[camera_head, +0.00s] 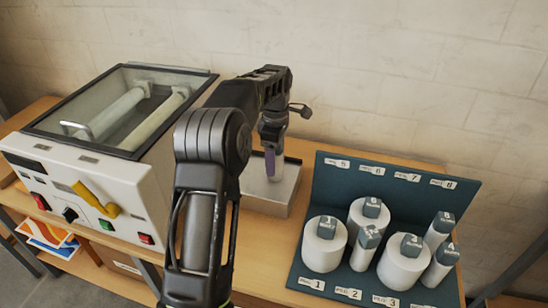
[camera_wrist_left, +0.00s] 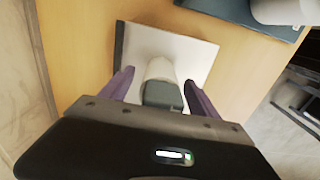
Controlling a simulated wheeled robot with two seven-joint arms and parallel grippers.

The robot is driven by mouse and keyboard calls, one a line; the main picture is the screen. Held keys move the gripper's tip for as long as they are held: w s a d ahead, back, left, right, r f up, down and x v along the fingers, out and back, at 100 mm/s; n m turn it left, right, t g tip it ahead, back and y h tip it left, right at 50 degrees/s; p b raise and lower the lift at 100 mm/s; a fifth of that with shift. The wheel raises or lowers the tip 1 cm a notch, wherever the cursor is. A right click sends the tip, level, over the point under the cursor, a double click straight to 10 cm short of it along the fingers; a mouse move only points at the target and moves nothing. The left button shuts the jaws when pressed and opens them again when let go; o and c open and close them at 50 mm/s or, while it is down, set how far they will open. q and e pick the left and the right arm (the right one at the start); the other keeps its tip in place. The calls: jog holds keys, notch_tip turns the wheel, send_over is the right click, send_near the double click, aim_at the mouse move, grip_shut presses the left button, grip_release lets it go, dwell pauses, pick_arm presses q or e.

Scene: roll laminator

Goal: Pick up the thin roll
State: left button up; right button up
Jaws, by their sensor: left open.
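A thin white roll (camera_wrist_left: 160,70) with a grey cap (camera_wrist_left: 162,95) stands on a pale grey block (camera_head: 262,203) beside the laminator. My left gripper (camera_head: 270,162) is over it, pointing down. In the left wrist view, the purple fingers of this gripper (camera_wrist_left: 156,80) are apart, one on each side of the roll and cap, with gaps visible. In the head view the gripper hides most of the roll. My right gripper is not in view.
The laminator (camera_head: 85,175) with its clear lid stands left of the block. A dark teal rack (camera_head: 325,190) on the right holds several capped thick and thin white rolls. My left arm crosses the middle of the head view. A wall is behind.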

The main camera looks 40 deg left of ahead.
pick_arm(q)
jog(key=shift+c, duration=0.3)
jog(key=c, duration=1.4)
jog(key=shift+r, duration=0.15)
jog(key=shift+c, duration=0.2)
jog(key=shift+r+b, duration=0.5)
jog(key=shift+r, duration=0.95)
jog(key=s+d+b, duration=0.3)
jog(key=s+b, duration=0.1)
jog(key=s, duration=0.4)
jog(key=s+d+b, duration=0.3)
jog(key=s, duration=0.6)
jog(key=shift+r+b, duration=0.15)
jog(key=shift+b, duration=0.2)
jog(key=shift+a, duration=0.1)
